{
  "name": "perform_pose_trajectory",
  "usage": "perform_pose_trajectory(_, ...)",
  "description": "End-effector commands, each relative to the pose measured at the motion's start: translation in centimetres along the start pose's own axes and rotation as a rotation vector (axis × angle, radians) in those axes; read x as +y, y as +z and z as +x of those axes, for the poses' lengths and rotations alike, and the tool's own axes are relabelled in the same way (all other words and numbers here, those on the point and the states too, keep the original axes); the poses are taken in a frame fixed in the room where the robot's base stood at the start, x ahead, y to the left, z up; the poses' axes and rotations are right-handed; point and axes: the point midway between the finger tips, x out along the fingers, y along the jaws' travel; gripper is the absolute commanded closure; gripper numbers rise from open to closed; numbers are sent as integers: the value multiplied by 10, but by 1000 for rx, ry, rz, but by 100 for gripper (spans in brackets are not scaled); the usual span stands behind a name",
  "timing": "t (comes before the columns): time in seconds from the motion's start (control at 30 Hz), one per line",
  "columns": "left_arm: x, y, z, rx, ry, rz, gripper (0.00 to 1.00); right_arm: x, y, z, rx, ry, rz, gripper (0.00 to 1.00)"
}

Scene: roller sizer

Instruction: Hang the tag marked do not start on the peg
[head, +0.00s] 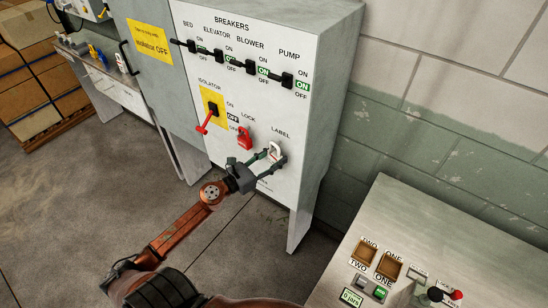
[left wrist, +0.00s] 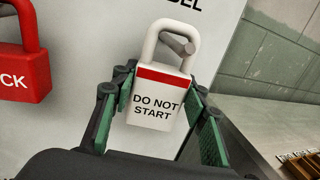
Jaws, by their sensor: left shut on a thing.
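The do not start tag (left wrist: 158,98) is a white padlock-shaped tag with a red stripe and a loop at its top. It hangs roughly upright in front of the grey cabinet under the LABEL marking, and also shows in the head view (head: 275,151). The grey peg (left wrist: 178,43) shows inside the tag's loop, its end pointing out toward the camera; whether the loop rests on it I cannot tell. My left gripper (head: 272,160) is shut on the tag, with a green-padded finger at each side of its body. My right gripper is out of view.
A red lock (head: 244,138) hangs left of the tag. The red isolator handle (head: 204,124) and a row of breaker switches (head: 232,59) are on the cabinet (head: 300,125). A control console (head: 400,215) stands at lower right, against the wall.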

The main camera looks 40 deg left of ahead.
Motion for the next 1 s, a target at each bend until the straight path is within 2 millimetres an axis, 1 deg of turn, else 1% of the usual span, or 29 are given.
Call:
perform_pose_trajectory(0.1,0,-3,0,4,0,-2,85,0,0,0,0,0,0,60)
perform_pose_trajectory(0.13,0,-3,0,4,0,-2,58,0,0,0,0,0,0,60)
perform_pose_trajectory(0.4,0,-2,0,3,0,-2,39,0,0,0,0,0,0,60)
perform_pose_trajectory(0.67,0,-2,0,2,0,-1,39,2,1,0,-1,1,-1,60)
perform_pose_trajectory(0.77,0,-2,-4,3,1,-2,39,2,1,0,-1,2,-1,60)
perform_pose_trajectory(0.87,0,-2,-16,2,2,-4,39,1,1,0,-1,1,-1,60)
perform_pose_trajectory(1.0,0,-3,-43,4,3,-5,39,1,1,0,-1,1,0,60)
